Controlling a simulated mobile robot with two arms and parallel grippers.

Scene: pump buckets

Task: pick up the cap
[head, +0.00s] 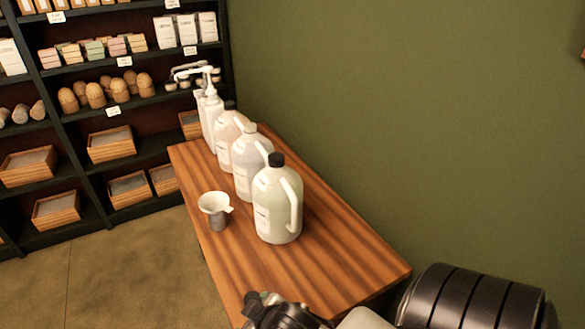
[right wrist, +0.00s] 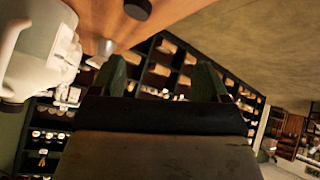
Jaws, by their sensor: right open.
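A round black cap (right wrist: 138,9) shows at the top edge of the right wrist view, against the wooden table top; I cannot pick it out as a loose cap in the head view. My right gripper (right wrist: 162,80) is open and empty, its two green fingers wide apart, with the cap off to one side of them. In the head view my right arm's dark end is at the bottom, over the table's near end. The nearest jug (head: 277,205) has a black cap on top. My left gripper is in neither view.
Two more jugs (head: 250,170) (head: 230,138) and white pump bottles (head: 210,108) stand in a row behind the nearest jug on the wooden table (head: 330,275). A white funnel (head: 212,203) sits at the left edge. Stocked shelves (head: 150,155) and a green wall (head: 420,120) are beyond.

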